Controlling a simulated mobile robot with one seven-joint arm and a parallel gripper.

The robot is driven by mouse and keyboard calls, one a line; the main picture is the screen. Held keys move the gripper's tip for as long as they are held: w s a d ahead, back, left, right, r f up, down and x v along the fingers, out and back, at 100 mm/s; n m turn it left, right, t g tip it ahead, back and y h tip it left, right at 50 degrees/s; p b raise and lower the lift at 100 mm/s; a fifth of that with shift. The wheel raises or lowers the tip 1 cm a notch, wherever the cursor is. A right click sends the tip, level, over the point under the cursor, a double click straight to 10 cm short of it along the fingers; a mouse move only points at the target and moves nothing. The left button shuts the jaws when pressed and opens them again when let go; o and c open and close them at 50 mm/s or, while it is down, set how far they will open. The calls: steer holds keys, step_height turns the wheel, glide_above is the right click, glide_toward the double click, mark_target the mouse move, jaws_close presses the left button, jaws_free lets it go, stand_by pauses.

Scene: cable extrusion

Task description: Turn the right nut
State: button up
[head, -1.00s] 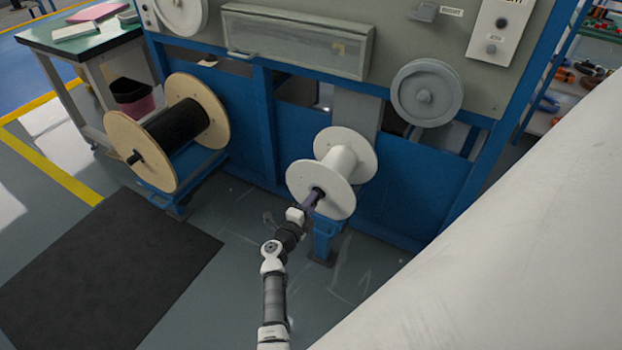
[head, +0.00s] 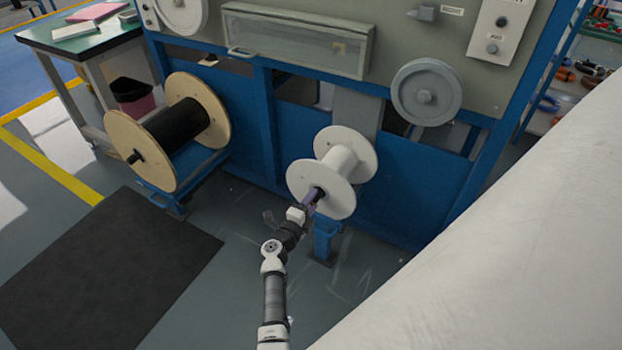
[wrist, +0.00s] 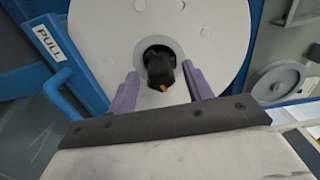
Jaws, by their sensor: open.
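The right nut (wrist: 161,70) is a dark knob on the shaft at the hub of the white spool (head: 338,170). In the wrist view the spool's pale flange (wrist: 215,30) fills the upper middle, and a small orange mark shows on the shaft end. My gripper (wrist: 160,82) has two purple fingers, spread apart, one on each side of the nut. I see gaps between the fingers and the nut. In the head view my gripper (head: 312,197) is at the front of the spool's hub and partly hides the nut.
A wooden-flanged spool with black cable (head: 178,127) stands to the left on a blue stand. The blue and grey machine (head: 405,180) rises behind the white spool. A blue part with a PULL label (wrist: 48,42) is left in the wrist view. A dark mat (head: 110,270) lies on the floor.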

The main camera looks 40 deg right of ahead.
steer(key=p+v, duration=0.7)
steer(key=v, duration=0.6)
steer(key=shift+a, duration=0.35)
steer(key=shift+s, duration=0.1)
